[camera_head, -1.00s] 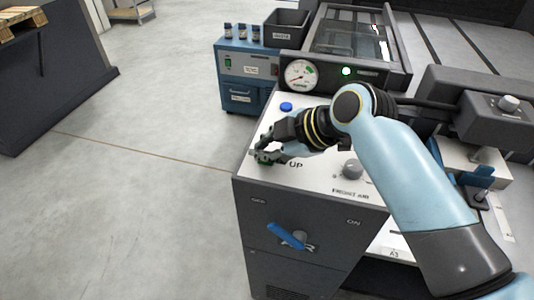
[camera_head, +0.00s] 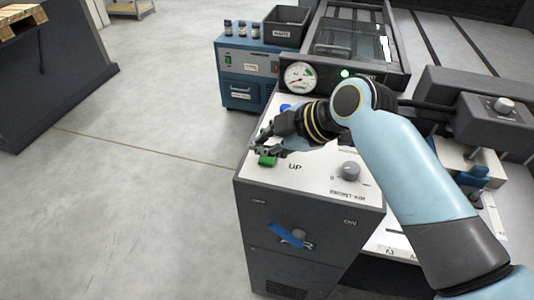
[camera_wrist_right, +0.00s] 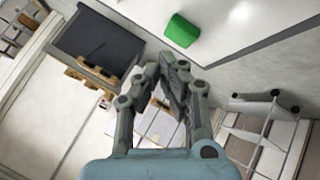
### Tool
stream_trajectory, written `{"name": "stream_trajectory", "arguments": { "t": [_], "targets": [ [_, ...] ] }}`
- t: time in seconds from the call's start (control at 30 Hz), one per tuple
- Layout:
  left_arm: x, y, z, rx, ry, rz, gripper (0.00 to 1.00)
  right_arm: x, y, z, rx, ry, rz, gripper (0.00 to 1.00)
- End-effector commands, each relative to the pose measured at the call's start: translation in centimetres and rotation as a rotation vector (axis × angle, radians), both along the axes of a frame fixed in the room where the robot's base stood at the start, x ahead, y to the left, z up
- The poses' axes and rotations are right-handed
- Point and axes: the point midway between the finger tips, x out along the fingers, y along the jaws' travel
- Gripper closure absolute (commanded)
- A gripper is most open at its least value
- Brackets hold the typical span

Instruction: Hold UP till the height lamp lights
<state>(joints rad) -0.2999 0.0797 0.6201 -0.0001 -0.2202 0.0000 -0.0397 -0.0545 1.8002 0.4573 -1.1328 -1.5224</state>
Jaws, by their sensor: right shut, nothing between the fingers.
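The green UP button (camera_head: 268,160) sits at the left edge of the white panel top, beside the "UP" print. My right gripper (camera_head: 262,147) is shut and empty, just behind and above the button. In the wrist view the shut fingertips (camera_wrist_right: 174,62) are apart from the green button (camera_wrist_right: 182,30), which shows whole. A small green lamp (camera_head: 345,73) glows on the dark gauge panel; its label is too blurred to read. My left gripper is not in view.
A blue button (camera_head: 285,107) is partly hidden behind my right gripper. A round gauge (camera_head: 299,77) stands behind it. Open floor lies left.

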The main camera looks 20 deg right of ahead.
Motion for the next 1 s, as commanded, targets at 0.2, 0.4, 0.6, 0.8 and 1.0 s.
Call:
{"name": "stream_trajectory", "arguments": {
  "t": [0.2, 0.4, 0.6, 0.8, 1.0],
  "targets": [
    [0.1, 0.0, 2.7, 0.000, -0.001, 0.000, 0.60, 0.0, 0.0, 2.7, 0.000, -0.001, -0.001, 1.00],
    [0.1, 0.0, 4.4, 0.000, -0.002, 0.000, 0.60, 0.0, 0.0, 4.5, 0.000, 0.000, 0.000, 1.00],
    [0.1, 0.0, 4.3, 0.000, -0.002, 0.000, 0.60, 0.0, 0.0, 4.3, 0.000, 0.000, 0.000, 1.00],
    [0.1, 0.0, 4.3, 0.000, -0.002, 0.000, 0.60, 0.0, 0.0, 4.3, 0.000, 0.000, 0.000, 1.00],
    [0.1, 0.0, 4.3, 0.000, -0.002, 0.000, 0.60, -0.6, -0.4, 4.2, 0.003, 0.019, -0.021, 1.00]
  ]
}}
